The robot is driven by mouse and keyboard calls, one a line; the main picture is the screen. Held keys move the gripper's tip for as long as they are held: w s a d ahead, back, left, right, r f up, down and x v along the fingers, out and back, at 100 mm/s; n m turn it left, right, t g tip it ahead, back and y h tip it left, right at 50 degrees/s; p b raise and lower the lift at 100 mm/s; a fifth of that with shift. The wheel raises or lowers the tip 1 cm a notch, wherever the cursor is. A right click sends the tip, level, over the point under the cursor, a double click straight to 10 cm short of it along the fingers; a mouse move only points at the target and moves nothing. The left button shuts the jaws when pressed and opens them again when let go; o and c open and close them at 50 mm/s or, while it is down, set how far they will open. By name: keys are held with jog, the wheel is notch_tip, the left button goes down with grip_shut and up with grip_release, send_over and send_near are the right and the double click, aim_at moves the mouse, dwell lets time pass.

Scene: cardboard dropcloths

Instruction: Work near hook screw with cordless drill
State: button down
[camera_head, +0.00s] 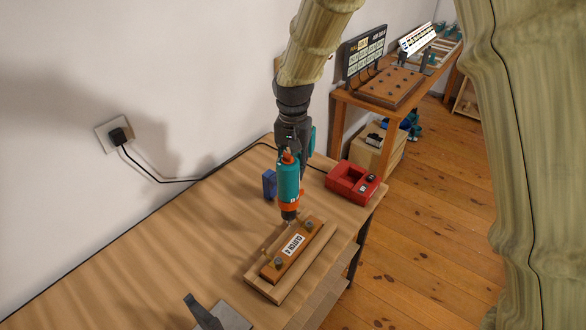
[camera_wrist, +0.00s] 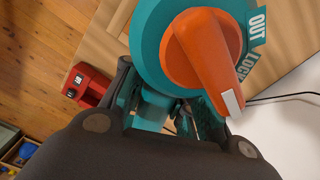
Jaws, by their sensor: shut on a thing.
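The teal and orange cordless drill (camera_head: 289,183) points nose-down over the workbench. My gripper (camera_head: 293,140) is shut on it from above. In the wrist view the drill (camera_wrist: 150,35) shows its teal housing and an orange selector marked OUT and LOCK, close above my gripper (camera_wrist: 168,140). The drill's dark chuck is over the far end of a wooden block (camera_head: 272,272) with a white label on top. Small greyish screw heads or knobs (camera_head: 309,226) show on the block. I cannot tell which is the hook screw, nor whether the drill tip touches anything.
A red charger (camera_head: 353,183) stands right of the drill near the bench edge; a blue box (camera_head: 269,184) stands just left. A grey metal tool (camera_head: 205,313) lies at the front. A cable runs along the wall to a socket (camera_head: 116,135). The bench's left part is clear.

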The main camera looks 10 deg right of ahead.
jog(key=d+r+m+p, duration=0.1)
jog(key=d+r+m, duration=0.3)
jog(key=d+r, duration=0.2)
jog(key=shift+s+d+r+m+p, duration=0.3)
jog(key=shift+d+m, duration=0.1)
jog(key=shift+d, duration=0.6)
jog(key=shift+p, duration=0.3)
notch_tip(320, 180, down, 6)
jog(key=b, duration=0.1)
jog(key=shift+f+b, duration=0.25)
jog(key=shift+b, duration=0.15)
jog(key=shift+s+a+f, duration=0.1)
jog(key=shift+f, duration=0.2)
dwell(0.8)
jog(key=shift+p, duration=0.5)
dwell(0.4)
